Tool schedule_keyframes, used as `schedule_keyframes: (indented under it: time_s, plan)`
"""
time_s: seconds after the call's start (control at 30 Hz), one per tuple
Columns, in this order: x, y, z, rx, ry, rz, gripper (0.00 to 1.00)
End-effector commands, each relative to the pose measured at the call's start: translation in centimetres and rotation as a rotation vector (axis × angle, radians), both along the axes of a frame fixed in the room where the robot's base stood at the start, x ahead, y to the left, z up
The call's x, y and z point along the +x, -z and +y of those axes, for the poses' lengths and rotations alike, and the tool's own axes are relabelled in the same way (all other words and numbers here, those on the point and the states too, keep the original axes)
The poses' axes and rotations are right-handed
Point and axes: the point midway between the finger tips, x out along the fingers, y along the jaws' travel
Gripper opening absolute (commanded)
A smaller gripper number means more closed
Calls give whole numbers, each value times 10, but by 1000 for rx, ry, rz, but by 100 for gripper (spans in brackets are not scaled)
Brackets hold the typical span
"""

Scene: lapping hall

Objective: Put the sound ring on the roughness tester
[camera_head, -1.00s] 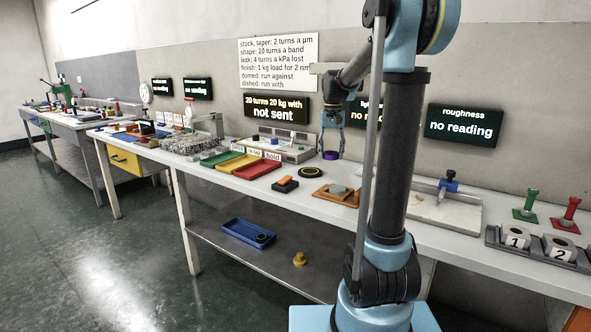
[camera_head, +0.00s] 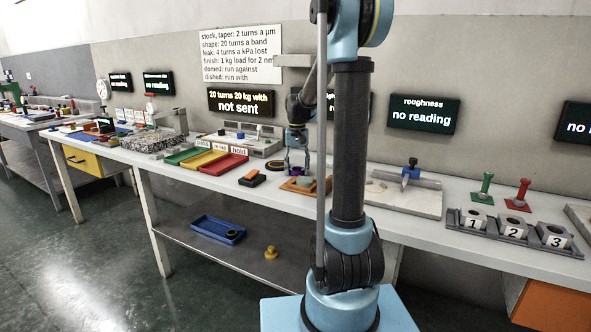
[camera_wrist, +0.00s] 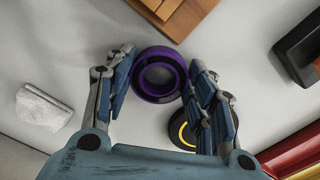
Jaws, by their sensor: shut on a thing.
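My gripper (camera_wrist: 160,92) is shut on a purple ring (camera_wrist: 159,74) with a dark inner wall, held flat between its fingertips. In the head view my gripper (camera_head: 296,162) and the purple ring (camera_head: 295,171) are at the back of a wooden board (camera_head: 293,187), partly behind my arm. The height of the ring over the bench is hard to tell. The likely roughness tester is a pale stone-like plate (camera_head: 425,201) with a blue device (camera_head: 411,174) on it, right of my arm, below the "roughness, no reading" screen (camera_head: 423,115). Its left part is hidden by my arm.
A black ring with a yellow band (camera_wrist: 186,131) lies near my right finger. Green, yellow and red trays (camera_head: 224,165) and a black-and-orange block (camera_head: 252,179) stand left. A numbered rack (camera_head: 515,231) and green and red stands (camera_head: 525,195) are right. A white cloth (camera_wrist: 43,108) lies left.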

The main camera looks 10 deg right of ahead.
Motion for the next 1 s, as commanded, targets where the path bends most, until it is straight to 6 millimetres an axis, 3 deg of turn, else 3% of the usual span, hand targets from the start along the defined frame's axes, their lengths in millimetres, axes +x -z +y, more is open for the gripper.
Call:
schedule_keyframes:
  time_s: [0.23, 0.27, 0.33, 0.37, 0.77, 1.0]
  plan:
    - [0, 1, 0, 0, 0, 0, 26]
    - [0, 2, 0, 0, 0, 0, 53]
    - [0, 1, 0, 0, 0, 0, 68]
    - [0, 1, 0, 0, 0, 0, 70]
    - [0, -2, 1, 0, -2, 0, 70]
    - [0, -30, 2, 0, -2, 0, 70]
